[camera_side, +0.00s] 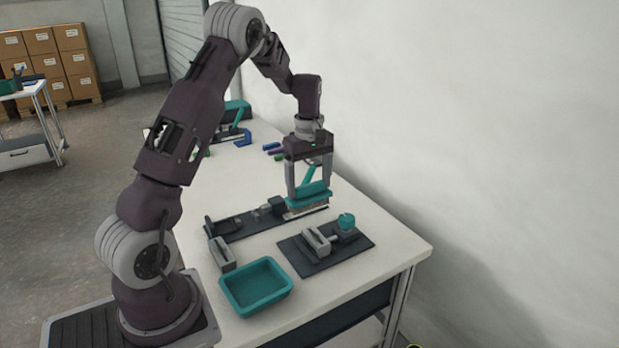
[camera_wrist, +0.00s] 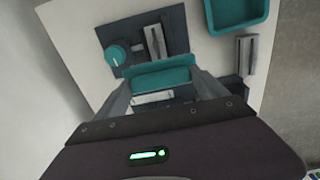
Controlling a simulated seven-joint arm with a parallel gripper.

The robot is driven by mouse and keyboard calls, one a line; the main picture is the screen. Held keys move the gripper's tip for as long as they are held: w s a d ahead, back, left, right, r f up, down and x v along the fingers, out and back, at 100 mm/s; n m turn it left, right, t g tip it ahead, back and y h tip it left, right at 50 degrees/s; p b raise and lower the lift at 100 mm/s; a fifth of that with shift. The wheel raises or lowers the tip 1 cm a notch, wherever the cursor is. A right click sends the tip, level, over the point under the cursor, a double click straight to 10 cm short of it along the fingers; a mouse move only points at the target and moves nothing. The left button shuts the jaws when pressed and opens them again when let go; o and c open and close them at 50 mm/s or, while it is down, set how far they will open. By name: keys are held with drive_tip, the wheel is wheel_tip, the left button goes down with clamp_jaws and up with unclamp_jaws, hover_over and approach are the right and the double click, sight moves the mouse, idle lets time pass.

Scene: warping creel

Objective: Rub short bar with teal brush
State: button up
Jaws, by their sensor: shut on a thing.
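My gripper (camera_side: 308,190) is shut on the teal brush (camera_side: 309,196), which also shows between the fingers in the wrist view (camera_wrist: 160,76). The brush hangs low, bristles down, over the far right end of a long dark plate (camera_side: 238,228). I cannot tell whether the bristles touch anything. The plate carries small dark and grey fittings (camera_side: 268,208); the brush hides part of that end. I cannot tell which piece is the short bar. A grey block (camera_side: 222,254) stands near the plate's left end and also shows at right in the wrist view (camera_wrist: 246,55).
A dark board (camera_side: 350,252) with a grey clamp block (camera_side: 317,241) and a teal knob (camera_side: 346,222) lies in front. An empty teal tray (camera_side: 255,287) sits at the near edge. Small coloured pieces (camera_side: 272,149) and a teal-handled device (camera_side: 236,112) are farther back.

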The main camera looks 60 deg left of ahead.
sight(310, 208)
drive_tip(key=shift+f, duration=3.65)
drive_tip(key=shift+w+d+f, duration=0.1)
drive_tip(key=shift+d+f, duration=0.05)
drive_tip(key=shift+f, duration=0.2)
drive_tip(key=shift+c, duration=0.7)
drive_tip(key=shift+d, duration=3.4)
drive_tip(key=shift+a, duration=3.6)
drive_tip(key=shift+r, duration=4.1)
